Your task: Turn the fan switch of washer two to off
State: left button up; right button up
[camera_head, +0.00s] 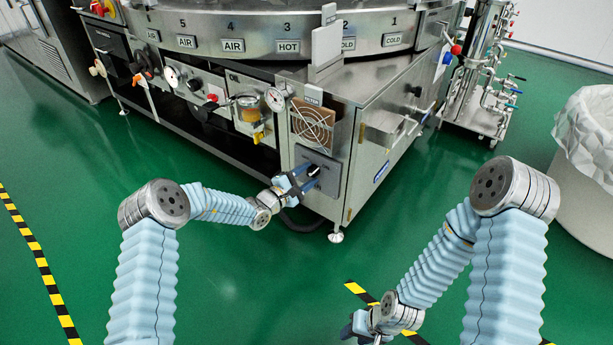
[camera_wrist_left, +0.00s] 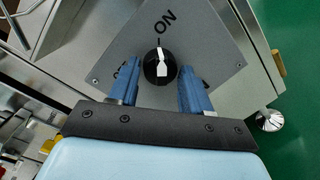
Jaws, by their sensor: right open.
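The fan switch is a round black knob with a white pointer (camera_wrist_left: 160,67) on a dark grey plate in the left wrist view. The pointer lines up with the tick by the ON label; the other label is mostly hidden behind a finger. In the head view the plate (camera_head: 330,163) sits low on the washer's front corner, below a fan grille. My left gripper (camera_head: 308,175) is at this plate. Its blue fingers are apart, one on each side of the knob; I cannot tell whether they touch it. My right gripper (camera_head: 366,326) is open and empty, low over the floor.
The steel washer (camera_head: 388,95) fills the upper middle, with gauges (camera_head: 276,99) and valves left of the switch. A cart with pipes (camera_head: 480,95) stands behind right, and a white lined bin (camera_head: 590,175) at far right. Green floor in front is clear.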

pick_arm(q)
jog(key=c, duration=0.6)
jog(key=shift+c, duration=0.2)
jog(key=shift+n, duration=0.3)
jog(key=n, duration=0.2)
jog(key=shift+f+n, duration=0.15)
jog(key=shift+n, duration=0.25)
jog(key=n, duration=0.2)
jog(key=shift+n+t, duration=0.4)
jog(key=n+p, duration=0.1)
jog(key=n, duration=0.5)
jog(key=shift+s+d+t+p, duration=0.1)
jog(key=shift+s+t+p, duration=0.05)
jog(key=shift+t+p, duration=0.2)
jog(key=shift+d+f+n+t+y+p, duration=0.1)
jog(key=shift+n+t+y+p, duration=0.3)
jog(key=shift+n, duration=1.3)
jog(key=shift+n+t+p, duration=0.1)
jog(key=shift+n+p, duration=0.55)
jog(key=shift+n, duration=1.35)
